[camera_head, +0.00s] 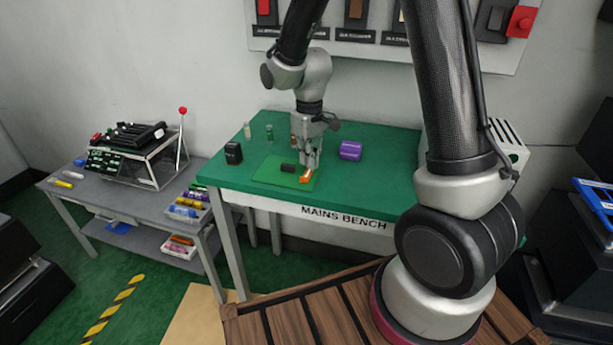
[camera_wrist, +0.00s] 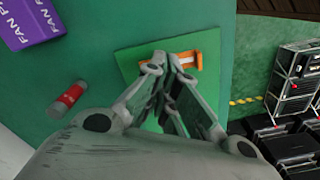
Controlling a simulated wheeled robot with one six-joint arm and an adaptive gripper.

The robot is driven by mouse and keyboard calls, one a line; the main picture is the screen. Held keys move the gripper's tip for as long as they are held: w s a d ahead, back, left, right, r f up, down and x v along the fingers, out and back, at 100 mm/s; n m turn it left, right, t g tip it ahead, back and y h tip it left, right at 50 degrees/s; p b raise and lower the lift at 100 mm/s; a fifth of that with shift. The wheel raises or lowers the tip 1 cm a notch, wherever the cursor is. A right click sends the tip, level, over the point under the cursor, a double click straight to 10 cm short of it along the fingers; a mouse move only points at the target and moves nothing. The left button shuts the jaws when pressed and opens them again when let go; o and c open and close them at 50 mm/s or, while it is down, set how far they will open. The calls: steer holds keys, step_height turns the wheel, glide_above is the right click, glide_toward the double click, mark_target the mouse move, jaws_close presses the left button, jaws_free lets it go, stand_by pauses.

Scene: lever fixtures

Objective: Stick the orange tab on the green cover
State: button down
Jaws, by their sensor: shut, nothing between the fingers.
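The green cover (camera_head: 268,175) is a flat, lighter green square lying on the green bench, and it also shows in the wrist view (camera_wrist: 128,62). The orange tab (camera_head: 306,180) is at the cover's right side in the head view. In the wrist view the orange tab (camera_wrist: 209,46) lies across the cover behind my fingertips, which hide part of it. My gripper (camera_head: 309,168) points down over the tab with its fingers shut and empty. In the wrist view my gripper's tips (camera_wrist: 170,60) meet at the tab. I cannot tell whether they touch it.
A purple box (camera_head: 350,150), a black box (camera_head: 233,152) and small cylinders (camera_head: 269,132) stand on the bench. A red-and-grey cylinder (camera_wrist: 68,101) shows in the wrist view. The bench's front left is clear.

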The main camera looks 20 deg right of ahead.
mark_target(309, 171)
steer(key=shift+f, duration=1)
stand_by(0.4)
steer(key=shift+r, duration=3.5)
steer(key=s+d+r+m+t, duration=0.1)
steer(key=s+d+r, duration=0.3)
steer(key=s, duration=0.3)
steer(key=s+d+r+m+t, duration=0.2)
steer(key=s+d+r, duration=0.2)
steer(key=s+r, duration=0.2)
steer(key=s+d+r+m+t, duration=0.1)
steer(key=s+d+r, duration=0.3)
steer(key=s, duration=0.5)
steer(key=shift+s+r+m, duration=0.4)
steer(key=shift+r, duration=0.55)
